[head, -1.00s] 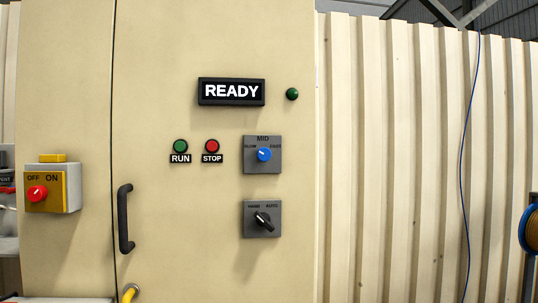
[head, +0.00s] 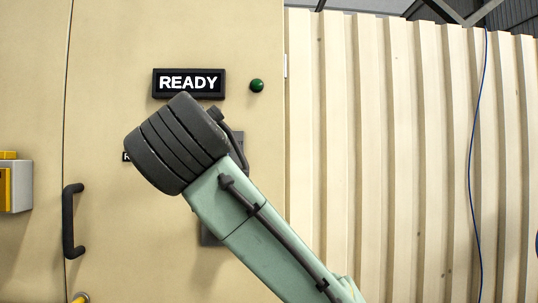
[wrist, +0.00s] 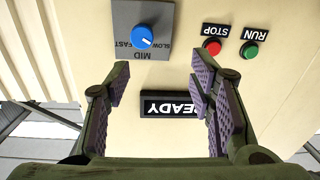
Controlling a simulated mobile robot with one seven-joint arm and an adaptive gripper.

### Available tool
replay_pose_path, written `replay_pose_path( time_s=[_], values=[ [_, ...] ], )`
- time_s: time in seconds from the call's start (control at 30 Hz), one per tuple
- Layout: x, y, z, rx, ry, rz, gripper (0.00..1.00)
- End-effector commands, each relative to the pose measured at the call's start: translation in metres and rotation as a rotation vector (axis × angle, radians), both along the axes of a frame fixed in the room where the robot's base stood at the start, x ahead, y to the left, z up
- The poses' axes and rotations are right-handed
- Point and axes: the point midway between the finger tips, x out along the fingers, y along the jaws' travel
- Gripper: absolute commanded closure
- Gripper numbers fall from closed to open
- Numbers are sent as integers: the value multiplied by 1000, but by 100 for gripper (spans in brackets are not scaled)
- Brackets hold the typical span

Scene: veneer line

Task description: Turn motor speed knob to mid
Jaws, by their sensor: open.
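The motor speed knob (wrist: 142,37) is blue with a white pointer mark, on a grey plate (wrist: 120,14) marked SLOW, MID and FAST. The wrist view is upside down; the mark points toward SLOW. My gripper (wrist: 160,78) is open and empty, its two fingers apart. The knob shows beyond the fingertips, nearer the left finger in the picture, and nothing touches it. In the head view my arm hides the knob, and only the right edge of its plate (head: 240,148) shows.
The READY sign (head: 188,83) and a green lamp (head: 257,86) are above my wrist. The red STOP button (wrist: 212,46) and green RUN button (wrist: 249,49) are beside the knob plate. A black door handle (head: 70,222) stands out at left. Ribbed wall is on the right.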

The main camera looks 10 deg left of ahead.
Motion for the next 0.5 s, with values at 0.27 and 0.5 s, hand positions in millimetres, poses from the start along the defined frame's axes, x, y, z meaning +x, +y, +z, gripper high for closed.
replay_pose_path(
  time_s=[0.27, 0.5],
  values=[
    [19, -9, 3, -2, 29, -53, 50],
    [63, 4, 3, -3, 29, -52, 50]
  ],
)
